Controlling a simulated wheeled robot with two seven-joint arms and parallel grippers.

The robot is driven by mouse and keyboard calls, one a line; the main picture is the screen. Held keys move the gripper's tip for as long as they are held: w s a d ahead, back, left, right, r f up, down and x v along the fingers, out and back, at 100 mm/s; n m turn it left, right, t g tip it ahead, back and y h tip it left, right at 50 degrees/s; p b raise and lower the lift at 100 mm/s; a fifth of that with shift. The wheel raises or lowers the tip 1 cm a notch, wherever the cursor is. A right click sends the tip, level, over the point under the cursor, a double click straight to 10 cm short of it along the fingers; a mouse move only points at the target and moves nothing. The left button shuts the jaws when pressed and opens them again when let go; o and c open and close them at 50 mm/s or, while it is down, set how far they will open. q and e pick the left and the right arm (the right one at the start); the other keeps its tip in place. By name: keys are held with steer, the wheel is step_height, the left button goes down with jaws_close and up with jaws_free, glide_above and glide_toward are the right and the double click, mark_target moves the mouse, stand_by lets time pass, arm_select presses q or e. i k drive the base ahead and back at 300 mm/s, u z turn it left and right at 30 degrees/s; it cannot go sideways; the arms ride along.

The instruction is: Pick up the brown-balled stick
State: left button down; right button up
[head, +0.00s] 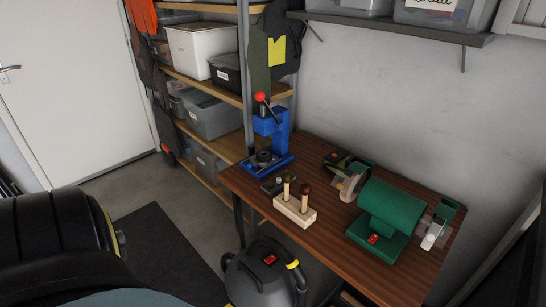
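A pale wooden block (294,212) stands on the workbench near its front left edge. Two upright sticks rise from it. The right stick (305,202) has a dark brown ball on top. The left stick (287,189) has a lighter, tan-brown top. Both sticks are small in this view, so the ball colours are hard to tell exactly. Neither of my grippers shows in the head view.
The wooden workbench (333,248) also holds a blue press (270,135) with a red-knobbed lever and a green bench grinder (390,210). A small dark object (276,184) lies behind the block. A black and yellow vacuum (266,272) stands in front of the bench.

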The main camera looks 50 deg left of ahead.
mark_target(305, 189)
steer(key=u, duration=1.25)
steer(key=k, duration=0.95)
steer(key=u, duration=1.25)
steer(key=i, duration=1.55)
steer(key=z, duration=0.9)
steer(key=i, duration=0.7)
steer(key=z, duration=0.7)
